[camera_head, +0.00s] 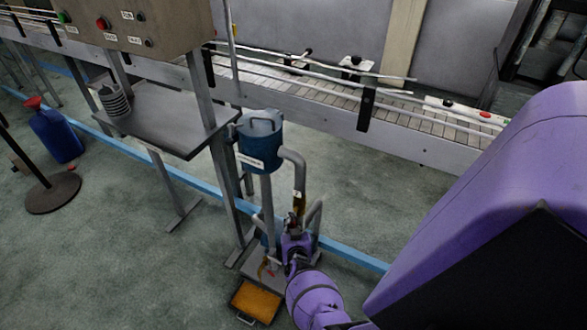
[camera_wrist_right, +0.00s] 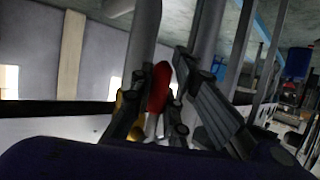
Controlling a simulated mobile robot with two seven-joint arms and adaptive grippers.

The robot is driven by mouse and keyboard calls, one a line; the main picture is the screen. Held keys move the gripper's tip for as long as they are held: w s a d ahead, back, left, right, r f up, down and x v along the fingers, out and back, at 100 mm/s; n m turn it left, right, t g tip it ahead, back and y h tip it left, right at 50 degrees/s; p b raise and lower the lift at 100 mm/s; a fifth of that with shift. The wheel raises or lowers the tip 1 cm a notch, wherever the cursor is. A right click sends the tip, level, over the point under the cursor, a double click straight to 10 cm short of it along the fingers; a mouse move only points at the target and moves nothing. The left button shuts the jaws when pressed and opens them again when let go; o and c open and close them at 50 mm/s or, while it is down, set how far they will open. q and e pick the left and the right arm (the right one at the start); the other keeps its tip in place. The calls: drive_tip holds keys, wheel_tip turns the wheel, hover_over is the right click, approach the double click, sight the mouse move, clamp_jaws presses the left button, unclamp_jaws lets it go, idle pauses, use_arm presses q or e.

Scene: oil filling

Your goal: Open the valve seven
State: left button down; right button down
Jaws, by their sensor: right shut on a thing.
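My right gripper (camera_head: 294,228) reaches down to the pipework under a blue filter-like vessel (camera_head: 262,142). In the right wrist view, its fingers (camera_wrist_right: 165,98) stand on either side of a red valve handle (camera_wrist_right: 159,84) and are shut on it. The handle is upright in that picture, in front of grey pipes (camera_wrist_right: 204,35). In the head view the gripper mostly hides this handle. My left gripper is in neither view.
A conveyor (camera_head: 300,95) runs along the back. A grey control box (camera_head: 130,22) and a metal shelf (camera_head: 165,118) stand to the left of the vessel. An orange-filled tray (camera_head: 256,301) lies below. A blue canister (camera_head: 57,135) stands at far left.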

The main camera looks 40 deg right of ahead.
drive_tip(key=shift+d+r, duration=0.1)
drive_tip(key=c, duration=1.7)
unclamp_jaws()
drive_tip(key=shift+v, duration=3.8)
